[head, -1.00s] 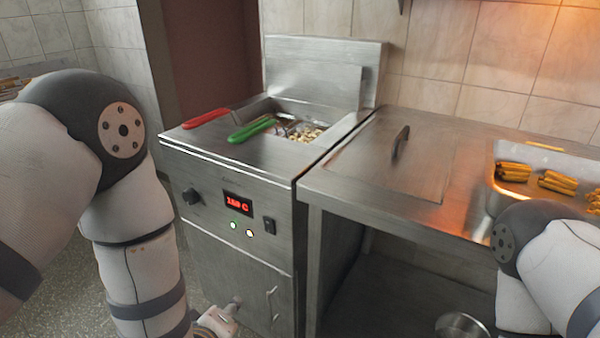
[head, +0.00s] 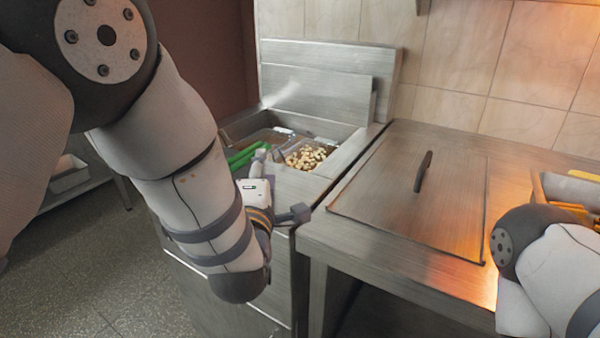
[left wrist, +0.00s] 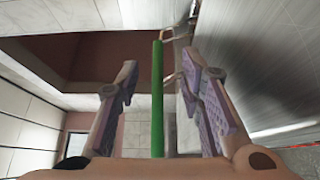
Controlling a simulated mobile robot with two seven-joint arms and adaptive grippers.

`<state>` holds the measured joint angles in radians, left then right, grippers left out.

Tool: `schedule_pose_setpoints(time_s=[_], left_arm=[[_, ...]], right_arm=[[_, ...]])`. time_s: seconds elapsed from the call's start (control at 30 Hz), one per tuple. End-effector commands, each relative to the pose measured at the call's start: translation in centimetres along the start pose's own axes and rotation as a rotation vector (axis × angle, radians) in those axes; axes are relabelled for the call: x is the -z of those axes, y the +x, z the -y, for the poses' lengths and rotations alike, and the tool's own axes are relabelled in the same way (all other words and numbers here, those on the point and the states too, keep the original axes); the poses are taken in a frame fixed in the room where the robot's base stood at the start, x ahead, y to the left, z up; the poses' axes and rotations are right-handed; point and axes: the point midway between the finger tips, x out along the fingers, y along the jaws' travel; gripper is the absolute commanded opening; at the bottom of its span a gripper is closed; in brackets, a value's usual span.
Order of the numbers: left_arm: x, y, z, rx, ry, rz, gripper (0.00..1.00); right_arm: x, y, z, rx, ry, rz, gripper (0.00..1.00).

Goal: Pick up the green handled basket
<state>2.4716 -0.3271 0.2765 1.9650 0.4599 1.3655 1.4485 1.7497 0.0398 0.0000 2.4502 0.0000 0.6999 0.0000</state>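The green handle (head: 245,156) of the basket sticks out over the fryer's front edge. The basket (head: 306,157) sits in the fryer well and holds pale chunks. My left gripper (left wrist: 165,85) is open in the left wrist view. The green handle (left wrist: 157,100) runs between its two purple-padded fingers, with a gap visible on each side. In the head view my left gripper (head: 276,186) is at the fryer's front, close to the handle, and my forearm partly covers that area. My right gripper is out of view; only part of my right arm shows.
The steel fryer's raised back panel (head: 318,92) stands behind the well. A counter with a black-handled lid (head: 415,200) adjoins on the right. A tray (head: 541,187) with food is partly behind my right arm. The red handle seen earlier is hidden.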

Motion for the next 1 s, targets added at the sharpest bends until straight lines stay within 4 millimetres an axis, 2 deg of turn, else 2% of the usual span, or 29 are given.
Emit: schedule_pose_setpoints(time_s=[0.03, 0.17, 0.4, 0.5, 0.7, 0.87, 1.0], left_arm=[[0.0, 1.0, 0.6, 0.005, 0.001, 0.000, 0.35], [0.1, 2.6, 0.4, 0.004, 0.001, 0.001, 0.35], [0.6, 6.9, 0.1, 0.004, 0.001, 0.001, 0.35], [0.6, 7.8, 0.0, 0.005, 0.001, 0.001, 0.35], [0.6, 7.8, -0.3, 0.002, 0.001, 0.001, 0.35], [0.6, 7.8, -0.3, 0.002, 0.001, 0.001, 0.00], [0.6, 7.8, -0.3, 0.002, 0.001, 0.001, 0.00]], right_arm=[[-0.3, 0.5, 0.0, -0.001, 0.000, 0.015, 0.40], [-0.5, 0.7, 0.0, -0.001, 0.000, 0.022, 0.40], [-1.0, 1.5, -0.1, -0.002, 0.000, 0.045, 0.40], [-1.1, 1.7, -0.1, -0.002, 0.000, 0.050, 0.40], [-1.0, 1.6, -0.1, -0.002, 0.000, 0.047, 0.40], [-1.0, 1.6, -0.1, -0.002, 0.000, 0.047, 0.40], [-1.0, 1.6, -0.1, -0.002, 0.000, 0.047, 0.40]])
